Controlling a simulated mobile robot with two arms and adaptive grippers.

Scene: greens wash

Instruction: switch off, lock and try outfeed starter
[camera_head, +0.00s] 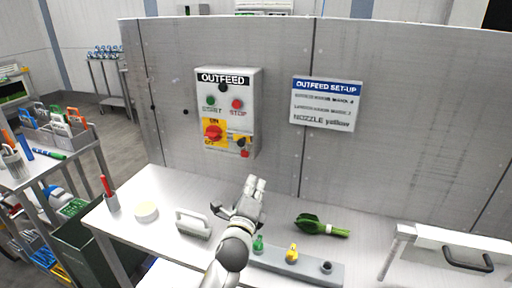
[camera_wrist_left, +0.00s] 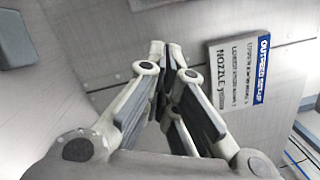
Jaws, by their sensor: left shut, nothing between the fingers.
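The outfeed starter box (camera_head: 228,120) is mounted on the grey panel in the head view. It has a green START button (camera_head: 210,101), a red STOP button (camera_head: 236,104) and a red rotary switch (camera_head: 213,132) on a yellow plate. My left gripper (camera_head: 256,184) is shut and empty, above the bench, below and to the right of the box. In the left wrist view its fingers (camera_wrist_left: 165,62) point at the panel. My right gripper is not in view.
An OUTFEED SET-UP sign (camera_head: 323,104) hangs right of the box. On the bench are a grey nozzle rack (camera_head: 300,264), a leafy green bunch (camera_head: 321,225), a white-handled block (camera_head: 193,224), a round tub (camera_head: 146,211) and a cup with a red marker (camera_head: 112,203). A side table (camera_head: 48,172) holds padlocks.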

